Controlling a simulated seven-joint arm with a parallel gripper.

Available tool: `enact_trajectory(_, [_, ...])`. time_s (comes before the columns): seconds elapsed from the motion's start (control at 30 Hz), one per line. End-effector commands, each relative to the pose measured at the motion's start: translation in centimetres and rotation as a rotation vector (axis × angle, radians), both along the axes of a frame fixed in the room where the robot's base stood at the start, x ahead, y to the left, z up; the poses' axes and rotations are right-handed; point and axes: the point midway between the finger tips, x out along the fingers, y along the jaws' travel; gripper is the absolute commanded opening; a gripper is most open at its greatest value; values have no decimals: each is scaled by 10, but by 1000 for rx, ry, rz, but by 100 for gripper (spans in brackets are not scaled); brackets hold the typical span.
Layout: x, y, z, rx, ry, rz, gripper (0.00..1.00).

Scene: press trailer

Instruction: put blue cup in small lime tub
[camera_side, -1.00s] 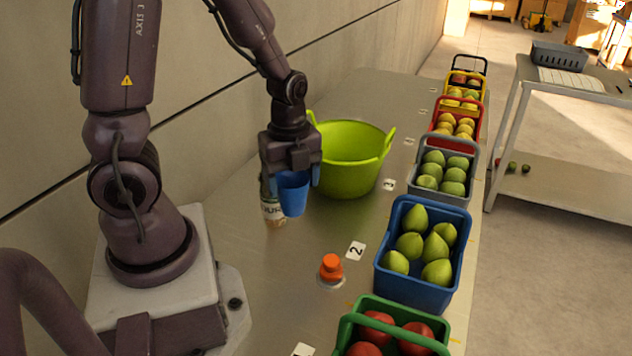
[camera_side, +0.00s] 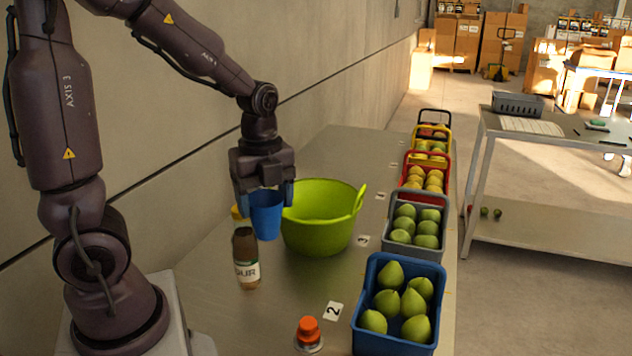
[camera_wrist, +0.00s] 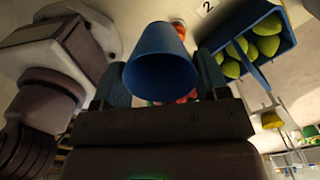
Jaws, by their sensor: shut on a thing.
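The blue cup (camera_side: 266,215) is upright between the fingers of my gripper (camera_side: 264,195), which is shut on it. It hangs above the bench, just left of the lime tub (camera_side: 318,238) in the side view, near rim height. The tub is round, with side handles, and what I can see of its inside looks empty. In the wrist view the cup (camera_wrist: 160,72) sits between both fingers of my gripper (camera_wrist: 161,88), its open mouth facing the camera. The tub cannot be made out in that view.
A brown bottle (camera_side: 246,262) stands on the bench in front of the cup in the side view. An orange knob (camera_side: 308,330) is near the front. A blue crate of pears (camera_side: 373,332) and several other fruit crates line the right edge. A wall runs along the left.

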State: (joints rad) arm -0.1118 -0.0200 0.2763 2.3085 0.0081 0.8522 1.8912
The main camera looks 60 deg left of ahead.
Motion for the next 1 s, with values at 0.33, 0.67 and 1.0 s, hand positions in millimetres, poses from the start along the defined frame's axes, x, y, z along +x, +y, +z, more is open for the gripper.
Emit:
enact_trajectory(0.33, [81,47,15,-1,1,-23,42])
enact_trajectory(0.67, [175,113,6,-4,3,-60,42])
enact_trajectory(1.0, [215,162,-12,-3,0,-62,42])
